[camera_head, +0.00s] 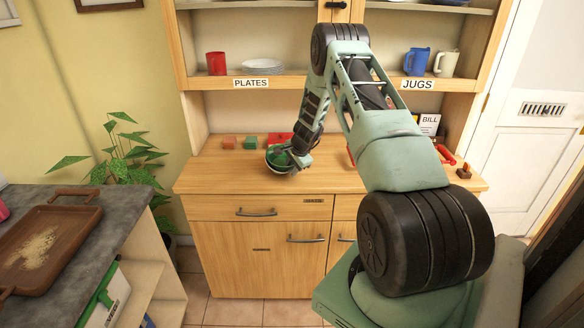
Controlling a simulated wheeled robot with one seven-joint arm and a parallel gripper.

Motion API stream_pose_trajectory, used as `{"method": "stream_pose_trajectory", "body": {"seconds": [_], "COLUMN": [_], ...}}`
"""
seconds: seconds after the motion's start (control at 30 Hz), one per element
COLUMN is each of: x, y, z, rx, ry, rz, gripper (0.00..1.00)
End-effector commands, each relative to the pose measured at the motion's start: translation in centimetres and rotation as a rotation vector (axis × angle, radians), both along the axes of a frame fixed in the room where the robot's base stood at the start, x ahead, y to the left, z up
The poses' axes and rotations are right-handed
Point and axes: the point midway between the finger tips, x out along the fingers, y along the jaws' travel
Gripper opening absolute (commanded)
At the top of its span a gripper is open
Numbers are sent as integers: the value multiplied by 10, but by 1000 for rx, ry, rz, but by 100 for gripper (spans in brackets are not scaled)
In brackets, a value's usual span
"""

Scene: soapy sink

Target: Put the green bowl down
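The green bowl (276,161) is at the wooden dresser's worktop (225,178), left of the middle. It has a green inside and a pale rim or outer side. My gripper (291,163) reaches down to the bowl's right side and covers part of it. The fingers are small and dark here, so I cannot tell whether they grip the rim or are apart from it. I also cannot tell whether the bowl rests on the worktop or hangs just above it.
Behind the bowl lie an orange block (229,142), a green block (250,142) and a red thing (279,138). The worktop's left front is clear. A counter with a brown tray (50,240) stands left.

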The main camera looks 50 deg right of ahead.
Motion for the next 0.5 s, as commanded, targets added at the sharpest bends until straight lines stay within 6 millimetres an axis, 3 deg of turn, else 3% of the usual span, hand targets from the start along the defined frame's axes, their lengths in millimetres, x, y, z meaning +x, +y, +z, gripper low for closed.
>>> {"method": "stream_pose_trajectory", "body": {"seconds": [0.37,0.5], "x": [0,-4], "y": [-2,-2], "z": [4,14], "rx": [-2,-3], "ry": [-3,-4], "rz": [-2,-2], "gripper": [29,29]}}
